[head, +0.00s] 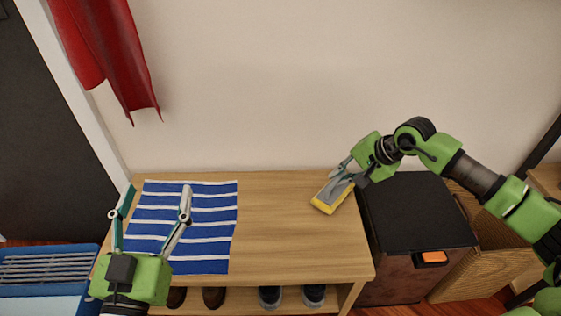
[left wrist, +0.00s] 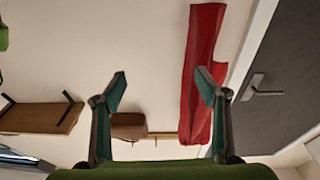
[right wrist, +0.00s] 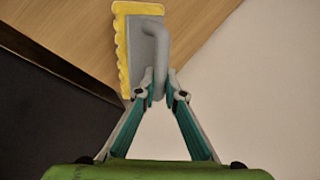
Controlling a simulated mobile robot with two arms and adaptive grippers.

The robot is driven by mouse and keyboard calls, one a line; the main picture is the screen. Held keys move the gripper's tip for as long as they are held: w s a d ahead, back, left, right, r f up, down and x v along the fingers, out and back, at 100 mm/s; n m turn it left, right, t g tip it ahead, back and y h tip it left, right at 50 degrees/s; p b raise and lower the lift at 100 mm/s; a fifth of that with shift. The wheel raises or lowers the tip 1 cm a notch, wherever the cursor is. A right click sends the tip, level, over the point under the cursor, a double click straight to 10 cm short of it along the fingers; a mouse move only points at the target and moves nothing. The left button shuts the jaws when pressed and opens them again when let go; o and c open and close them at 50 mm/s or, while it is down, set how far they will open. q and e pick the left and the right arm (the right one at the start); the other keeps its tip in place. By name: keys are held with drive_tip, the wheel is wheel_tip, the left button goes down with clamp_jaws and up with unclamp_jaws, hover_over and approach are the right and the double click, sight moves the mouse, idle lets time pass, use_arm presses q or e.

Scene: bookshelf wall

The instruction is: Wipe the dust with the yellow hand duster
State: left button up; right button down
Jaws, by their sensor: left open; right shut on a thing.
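The yellow hand duster (head: 326,204) has a yellow pad and a grey back with a handle. My right gripper (head: 343,180) is shut on its handle at the right end of the wooden bench top. In the right wrist view the duster (right wrist: 123,50) shows beyond the fingertips of the right gripper (right wrist: 160,95), with the grey handle between them. I cannot tell whether the pad touches the wood. My left gripper (head: 154,203) is open and empty, in front of the blue striped cloth. It also shows open in the left wrist view (left wrist: 160,80). No dust can be made out.
The wooden bench (head: 275,230) is bare between the blue striped cloth (head: 210,255) and the duster. Shoes (head: 270,296) stand on its lower shelf. A black-topped cabinet (head: 415,215) stands close at right, a blue crate (head: 50,265) at left. Red fabric (head: 110,50) hangs above.

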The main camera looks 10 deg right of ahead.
drive_tip(key=shift+r+p, duration=0.35)
drive_tip(key=shift+r, duration=0.4)
drive_tip(key=shift+r+p, duration=0.4)
drive_tip(key=shift+r, duration=0.25)
drive_tip(key=shift+r+p, duration=0.35)
drive_tip(key=shift+r, duration=0.25)
use_arm(q)
drive_tip(key=s+a+f+g+y, duration=0.1)
drive_tip(key=s+f+g, duration=0.1)
drive_tip(key=f, duration=0.5)
drive_tip(key=s+a+f+g+y, duration=0.1)
drive_tip(key=s+a+f+g, duration=0.1)
drive_tip(key=f+g, duration=0.3)
drive_tip(key=shift+a+f+n+y, duration=0.15)
drive_tip(key=shift+f+n+y, duration=0.15)
drive_tip(key=shift+f, duration=0.6)
use_arm(e)
drive_tip(key=shift+r, duration=0.55)
use_arm(q)
drive_tip(key=shift+s, duration=0.1)
